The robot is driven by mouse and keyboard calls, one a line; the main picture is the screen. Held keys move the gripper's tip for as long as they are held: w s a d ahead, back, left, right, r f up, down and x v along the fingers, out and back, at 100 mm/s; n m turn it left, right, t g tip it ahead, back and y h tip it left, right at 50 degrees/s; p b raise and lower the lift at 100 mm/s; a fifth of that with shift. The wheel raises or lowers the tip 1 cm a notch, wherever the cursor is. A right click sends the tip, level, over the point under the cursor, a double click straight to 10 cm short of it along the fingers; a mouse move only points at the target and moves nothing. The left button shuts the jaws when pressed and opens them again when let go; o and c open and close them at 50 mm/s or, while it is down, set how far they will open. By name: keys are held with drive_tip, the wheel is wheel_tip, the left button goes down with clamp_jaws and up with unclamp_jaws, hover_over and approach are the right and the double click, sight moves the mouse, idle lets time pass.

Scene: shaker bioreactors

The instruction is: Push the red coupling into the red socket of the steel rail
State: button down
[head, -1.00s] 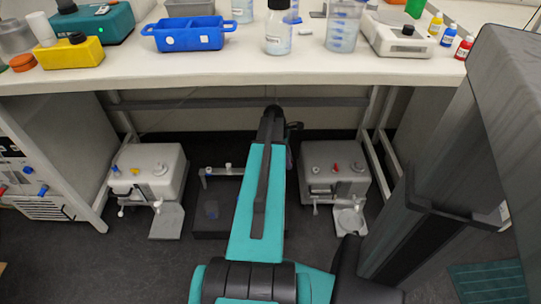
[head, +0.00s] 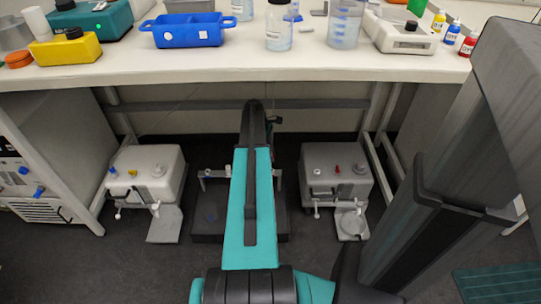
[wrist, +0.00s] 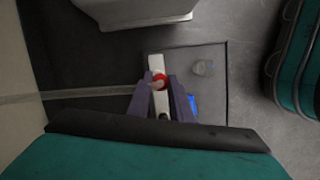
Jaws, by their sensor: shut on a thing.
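The steel rail (head: 214,173) stands on a dark platform on the floor under the bench, partly hidden behind my arm in the head view. In the wrist view a pale stretch of the rail (wrist: 157,64) shows just beyond my fingertips. My gripper (wrist: 160,88) is shut, with its two purple-grey fingers on either side of a small pale piece. A red ring (wrist: 159,76) shows at the fingertips, against the rail. I take the held piece as the red coupling; I cannot tell ring of coupling from socket, or how deep it sits. The head view hides my gripper.
A white machine (head: 146,170) with yellow and blue fittings stands left of the platform. A grey machine (head: 335,168) with a red fitting stands right. A blue piece (wrist: 193,105) lies beside my fingers. The bench top (head: 300,72) overhangs this space.

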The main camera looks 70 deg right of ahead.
drive_tip(key=shift+f, duration=0.2)
drive_tip(key=shift+f+b, duration=2.15)
drive_tip(key=shift+r, duration=0.2)
drive_tip(key=shift+p, duration=0.7)
drive_tip(key=shift+f+p, duration=0.35)
drive_tip(key=shift+f, duration=0.75)
idle(1.4)
drive_tip(key=c, duration=1.5)
unclamp_jaws()
drive_tip(key=p+v, duration=0.3)
drive_tip(key=v, duration=1)
drive_tip(key=shift+r+p, duration=0.4)
